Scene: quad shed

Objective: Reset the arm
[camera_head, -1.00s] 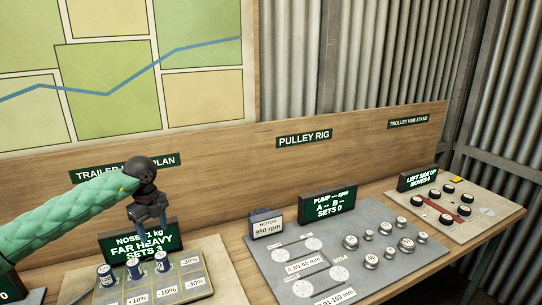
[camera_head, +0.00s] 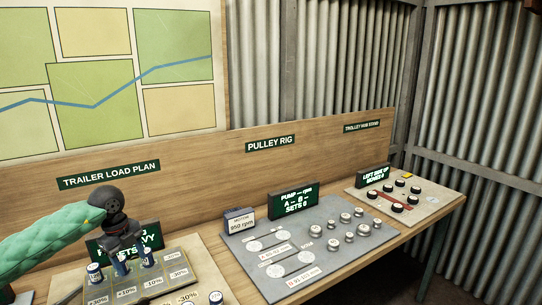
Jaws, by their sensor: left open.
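My left arm comes in from the left in a green sleeve. Its dark gripper (camera_head: 124,246) points down above the trailer load board (camera_head: 180,257), close to the blue-and-white cylinders (camera_head: 148,257). The gripper is open, with no object visibly held. It partly covers the green-lettered display (camera_head: 153,236) behind the board. Several of these cylinders stand on the board, including one at its left (camera_head: 95,272). My right gripper is not in view.
The pulley rig plate (camera_head: 240,262) with metal pulleys lies to the right on the bench. Farther right is the trolley hub board (camera_head: 428,203). A wooden back panel (camera_head: 215,180) stands behind the bench. Open floor shows at the lower right.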

